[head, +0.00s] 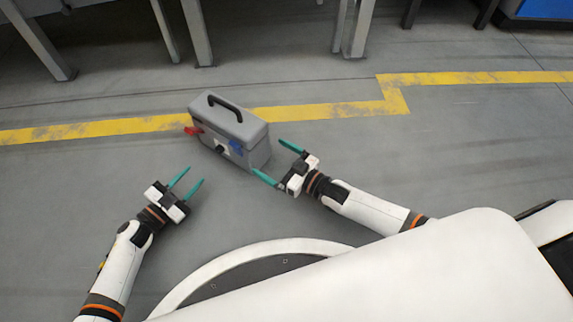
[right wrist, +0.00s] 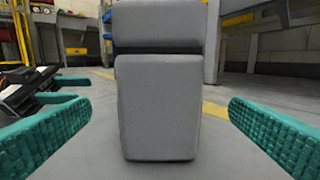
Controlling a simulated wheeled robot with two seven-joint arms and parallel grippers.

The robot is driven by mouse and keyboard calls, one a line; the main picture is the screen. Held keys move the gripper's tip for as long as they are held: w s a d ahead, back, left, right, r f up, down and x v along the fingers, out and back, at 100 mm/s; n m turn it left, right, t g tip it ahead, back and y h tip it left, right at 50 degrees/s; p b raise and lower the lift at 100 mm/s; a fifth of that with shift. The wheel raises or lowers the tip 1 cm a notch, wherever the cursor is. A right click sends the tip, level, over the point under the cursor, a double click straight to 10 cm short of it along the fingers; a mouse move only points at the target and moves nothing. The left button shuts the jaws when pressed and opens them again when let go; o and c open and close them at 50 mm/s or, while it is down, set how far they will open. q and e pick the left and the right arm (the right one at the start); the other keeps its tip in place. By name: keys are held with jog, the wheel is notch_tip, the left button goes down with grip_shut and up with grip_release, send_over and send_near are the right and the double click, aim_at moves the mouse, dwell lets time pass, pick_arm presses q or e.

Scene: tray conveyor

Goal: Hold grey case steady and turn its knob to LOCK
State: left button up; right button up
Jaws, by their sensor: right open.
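The grey case (head: 236,112) stands upright on the floor in the head view, with a black handle on its lid. The knob's setting is too small to read. My left gripper (head: 192,176) is open and empty, in front of the case and apart from it. My right gripper (head: 272,162) is open beside the case's right end. In the right wrist view the case's end (right wrist: 158,105) stands between and beyond the open teal fingers.
A yellow floor line (head: 330,112) runs behind the case. Grey metal legs (head: 197,35) stand further back. A blue object (head: 545,9) is at the far right. The floor around the case is clear.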

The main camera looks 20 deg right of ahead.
aim_at(261, 152)
jog(key=x, duration=0.7)
jog(key=shift+w+a, duration=0.15)
jog(key=shift+w, duration=0.05)
jog(key=shift+c, duration=0.2)
jog(key=shift+c, duration=0.7)
jog(key=shift+c, duration=0.5)
jog(key=c, duration=1.3)
